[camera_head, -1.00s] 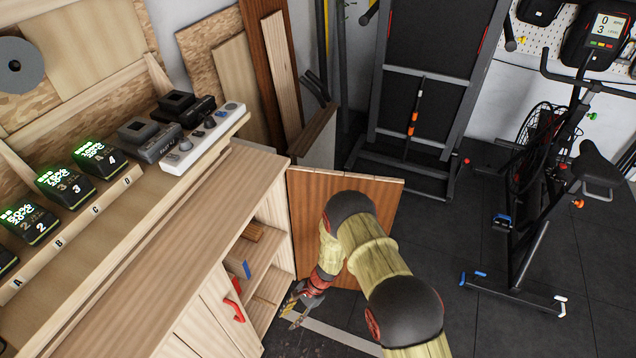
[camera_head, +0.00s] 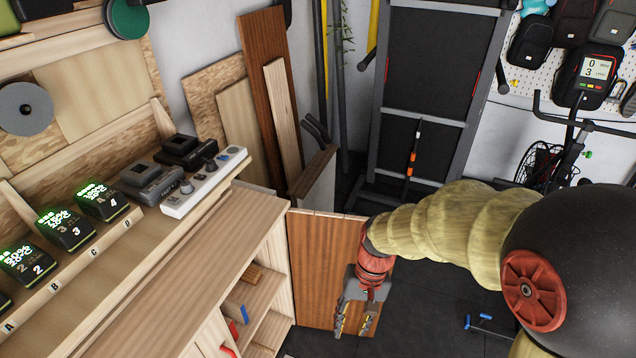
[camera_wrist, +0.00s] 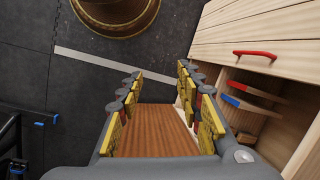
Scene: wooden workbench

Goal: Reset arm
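My gripper (camera_head: 354,318) hangs fingers-down in front of the open brown cabinet door (camera_head: 318,255), to the right of the workbench. In the wrist view my gripper (camera_wrist: 160,112) shows its yellow-padded fingers spread apart, with nothing between them but the view of the door (camera_wrist: 158,128) beyond. My arm reaches in from the right edge of the head view.
The workbench (camera_head: 150,265) carries labelled chargers (camera_head: 65,228) and a white power strip (camera_head: 205,185). Its open shelf holds a blue item (camera_head: 244,314). A folded treadmill (camera_head: 430,70) and exercise bike (camera_head: 575,150) stand behind.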

